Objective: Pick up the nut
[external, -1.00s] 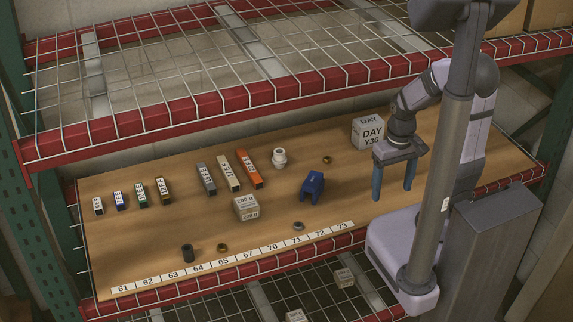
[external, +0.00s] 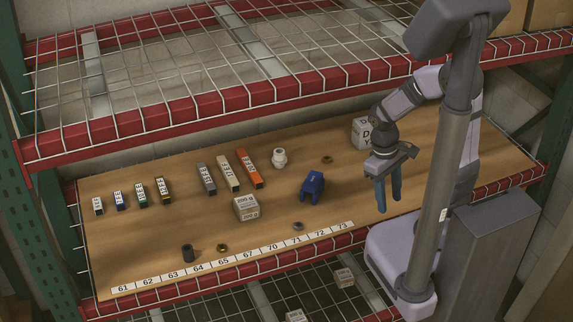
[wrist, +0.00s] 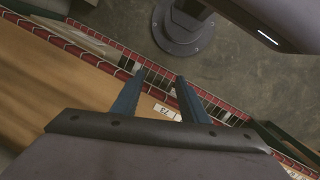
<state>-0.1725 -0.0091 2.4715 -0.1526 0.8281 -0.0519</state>
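Several small ring-shaped parts lie on the wooden shelf board, and I cannot tell for sure which is the nut. A brass ring (external: 222,248) lies near the front edge, right of a dark cylinder. A grey ring-shaped part (external: 298,226) lies near the front labels. A brown-brass ring (external: 327,159) lies farther back, right of the white part. My gripper (external: 389,204) is in the air over the right part of the board, fingers pointing down. It is open and empty; the wrist view shows its two fingers (wrist: 155,95) apart, with no ring between them.
A blue part (external: 312,186) stands left of my gripper. A white "DAY" box (external: 362,133) is behind it. A white fitting (external: 279,158), a 200 g box (external: 246,207), the dark cylinder (external: 187,253) and several coloured boxes stand farther left. The wire rack (external: 180,75) hangs above.

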